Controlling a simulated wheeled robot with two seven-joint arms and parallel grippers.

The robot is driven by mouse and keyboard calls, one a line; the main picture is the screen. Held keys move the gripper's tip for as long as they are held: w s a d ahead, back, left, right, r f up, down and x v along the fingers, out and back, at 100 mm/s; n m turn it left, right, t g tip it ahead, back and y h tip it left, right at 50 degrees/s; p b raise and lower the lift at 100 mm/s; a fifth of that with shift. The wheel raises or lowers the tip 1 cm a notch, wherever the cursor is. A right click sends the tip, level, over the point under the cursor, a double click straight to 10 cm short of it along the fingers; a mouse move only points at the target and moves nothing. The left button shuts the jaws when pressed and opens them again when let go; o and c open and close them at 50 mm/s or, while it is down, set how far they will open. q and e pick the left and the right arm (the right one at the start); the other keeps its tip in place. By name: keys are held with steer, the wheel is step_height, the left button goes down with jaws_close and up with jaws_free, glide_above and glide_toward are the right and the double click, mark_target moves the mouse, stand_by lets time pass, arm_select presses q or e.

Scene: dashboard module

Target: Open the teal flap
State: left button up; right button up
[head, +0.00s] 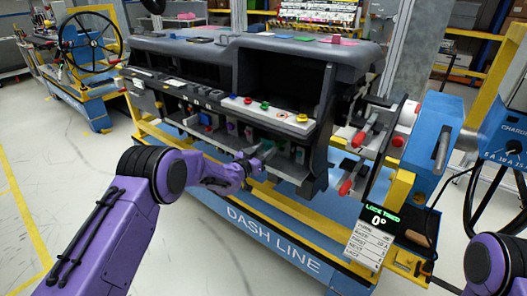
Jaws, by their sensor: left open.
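The dashboard module (255,45) is a dark grey unit on a blue and yellow stand. A small teal piece (267,146), which looks like the teal flap, shows low on its front, below the button strip. My left gripper (262,158) is right in front of it, with its fingers open. The fingers partly cover the teal piece. I cannot tell whether they touch it or how far the flap is open. Only a purple part of my right arm shows at the lower right corner; its gripper is out of view.
A pale strip with coloured buttons (268,113) sits just above my left gripper. Red-handled levers (352,172) stick out at the module's right. A blue rail marked DASH LINE (270,240) runs below. A display panel (376,228) stands front right. The floor at left is clear.

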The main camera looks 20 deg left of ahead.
mark_target(266, 148)
arm_select(q)
jaws_close()
steer(key=shift+s+a+f+m+g+h+b, duration=0.15)
steer(key=shift+a+m+g+h+b, duration=0.2)
steer(key=shift+m+h+b, duration=0.25)
steer(key=shift+s+a+m+g+h+b, duration=0.1)
steer(key=shift+a+m+g+h+b, duration=0.45)
steer(key=shift+m+g+h+b, duration=1.05)
steer(key=shift+s+a+m+g+h+b, duration=0.15)
steer(key=shift+a+m+g+h+b, duration=0.65)
steer(key=shift+b, duration=1.55)
steer(key=shift+s+a+m+g+h+b, duration=0.1)
steer(key=shift+a+m+g+h+b, duration=0.25)
steer(key=shift+m+g+h+b, duration=1)
steer(key=shift+r+n+t+b, duration=0.2)
steer(key=shift+n+t+b, duration=0.2)
steer(key=shift+n+b, duration=0.2)
jaws_free()
